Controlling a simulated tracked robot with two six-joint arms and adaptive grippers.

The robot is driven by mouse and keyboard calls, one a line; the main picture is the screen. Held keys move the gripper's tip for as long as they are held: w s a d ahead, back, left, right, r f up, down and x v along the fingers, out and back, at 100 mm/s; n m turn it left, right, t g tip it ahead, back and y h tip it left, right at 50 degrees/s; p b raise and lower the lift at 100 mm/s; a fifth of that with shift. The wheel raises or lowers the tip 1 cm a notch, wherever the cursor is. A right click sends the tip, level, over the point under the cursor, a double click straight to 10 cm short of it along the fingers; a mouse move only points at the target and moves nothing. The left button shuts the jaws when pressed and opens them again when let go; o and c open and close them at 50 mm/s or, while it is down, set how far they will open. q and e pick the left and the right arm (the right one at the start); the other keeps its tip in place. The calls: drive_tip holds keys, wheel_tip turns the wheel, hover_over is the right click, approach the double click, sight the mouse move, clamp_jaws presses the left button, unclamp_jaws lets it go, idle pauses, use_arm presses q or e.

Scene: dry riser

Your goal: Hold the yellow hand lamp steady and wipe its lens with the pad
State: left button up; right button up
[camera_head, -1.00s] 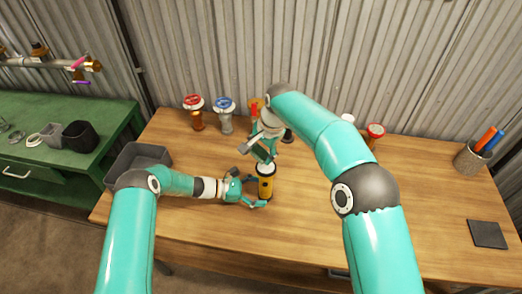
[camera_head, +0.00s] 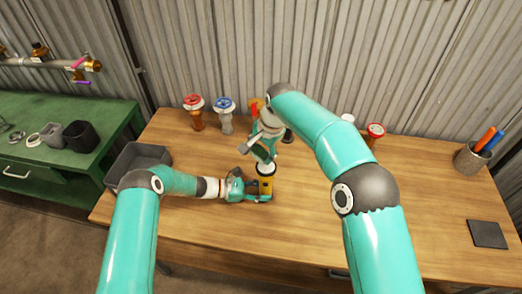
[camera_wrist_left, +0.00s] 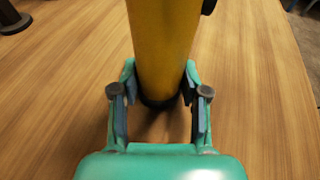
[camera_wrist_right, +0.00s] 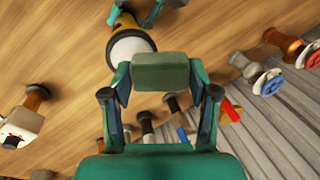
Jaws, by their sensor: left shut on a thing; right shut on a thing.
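The yellow hand lamp (camera_head: 265,186) stands upright on the wooden table, its pale lens (camera_wrist_right: 131,47) facing up. My left gripper (camera_head: 260,194) is shut on the lamp's body low down. In the left wrist view, its fingers flank the yellow body (camera_wrist_left: 165,45). My right gripper (camera_head: 263,158) is above the lamp, shut on a grey-green pad (camera_wrist_right: 160,72). In the right wrist view the pad is beside the lens and overlaps its edge. I cannot tell whether they touch. In the head view my right gripper hides the pad.
A grey bin (camera_head: 124,163) stands at the table's left. Red-handled (camera_head: 194,102) and blue-handled (camera_head: 224,104) valves stand at the back, another red-topped one (camera_head: 375,130) right. A pen cup (camera_head: 469,160) and dark square (camera_head: 487,234) are far right. The front centre is clear.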

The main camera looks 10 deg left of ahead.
idle(0.3)
drive_tip(key=shift+w+a+f, duration=0.2)
drive_tip(key=shift+w+a, duration=0.15)
drive_tip(key=shift+a, duration=0.3)
drive_tip(key=shift+f, duration=0.7)
drive_tip(key=shift+d, duration=0.15)
drive_tip(key=shift+s+d, duration=0.75)
drive_tip(key=shift+d, duration=0.35)
drive_tip(key=shift+w+a, duration=0.1)
drive_tip(key=shift+w+a+f, duration=0.15)
drive_tip(key=shift+w+a, duration=0.1)
drive_tip(key=shift+a, duration=0.3)
drive_tip(key=shift+w+a+f, duration=0.1)
drive_tip(key=shift+w+a, duration=0.15)
drive_tip(key=shift+a, duration=0.25)
drive_tip(key=shift+d, duration=0.1)
